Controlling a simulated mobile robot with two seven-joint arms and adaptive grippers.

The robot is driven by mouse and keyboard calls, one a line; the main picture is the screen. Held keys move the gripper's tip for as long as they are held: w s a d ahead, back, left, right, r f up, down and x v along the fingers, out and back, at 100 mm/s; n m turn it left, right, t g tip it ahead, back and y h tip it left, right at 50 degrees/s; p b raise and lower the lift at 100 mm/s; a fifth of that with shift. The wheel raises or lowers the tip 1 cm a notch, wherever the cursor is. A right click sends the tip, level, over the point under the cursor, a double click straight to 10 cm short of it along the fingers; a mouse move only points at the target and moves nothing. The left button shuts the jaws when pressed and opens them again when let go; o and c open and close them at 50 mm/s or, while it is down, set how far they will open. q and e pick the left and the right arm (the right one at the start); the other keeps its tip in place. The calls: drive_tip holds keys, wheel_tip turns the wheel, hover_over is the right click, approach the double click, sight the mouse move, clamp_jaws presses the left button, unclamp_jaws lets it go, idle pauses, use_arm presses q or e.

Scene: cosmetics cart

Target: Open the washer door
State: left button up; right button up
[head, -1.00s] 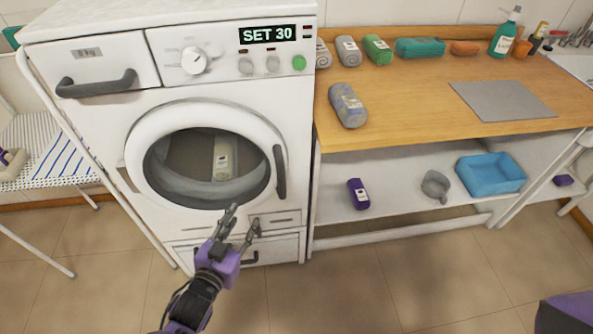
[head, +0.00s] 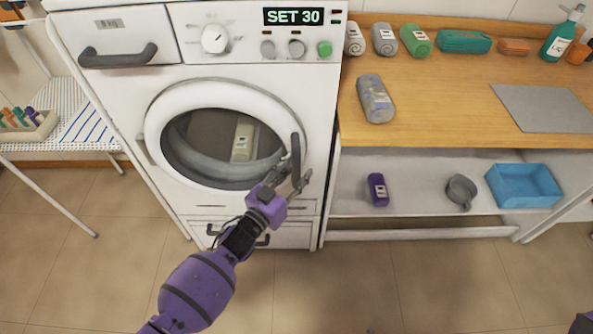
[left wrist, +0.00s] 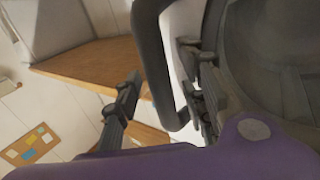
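The white washer (head: 180,120) has a round glass door (head: 225,145), which looks closed. The dark vertical door handle (head: 296,158) is on the door's right side. My left gripper (head: 290,180) is at the lower part of this handle. In the left wrist view the fingers of my left gripper (left wrist: 158,98) are spread, with the dark handle (left wrist: 152,65) between them. A gap shows between the handle and the left-hand finger.
A wooden counter (head: 440,100) with rolled towels and bottles stands right of the washer. Its lower shelf holds a blue basin (head: 524,185), a grey cup (head: 460,191) and a purple bottle (head: 377,189). The tiled floor (head: 400,285) in front is clear.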

use_arm(q)
drive_tip(key=shift+w+d, duration=0.1)
drive_tip(key=shift+w, duration=0.05)
clamp_jaws()
